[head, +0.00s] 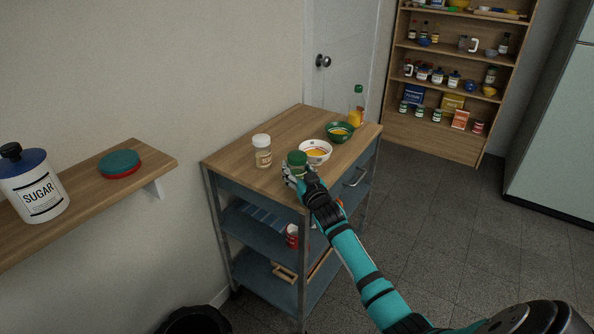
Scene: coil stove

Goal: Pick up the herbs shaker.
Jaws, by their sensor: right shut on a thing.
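A shaker with a green lid (297,158), which looks like the herbs shaker, stands near the front edge of the wooden-topped cart (235,162). My right gripper (297,176) is shut on it, reaching from the front right. The lower part of the shaker is mostly hidden by the gripper, and its label cannot be read. I cannot tell whether its base touches the cart top. My left gripper is not in view.
A white-lidded jar (262,152) stands left of the shaker. A wall shelf (130,152) holds a sugar jar (32,185). Open floor lies right.

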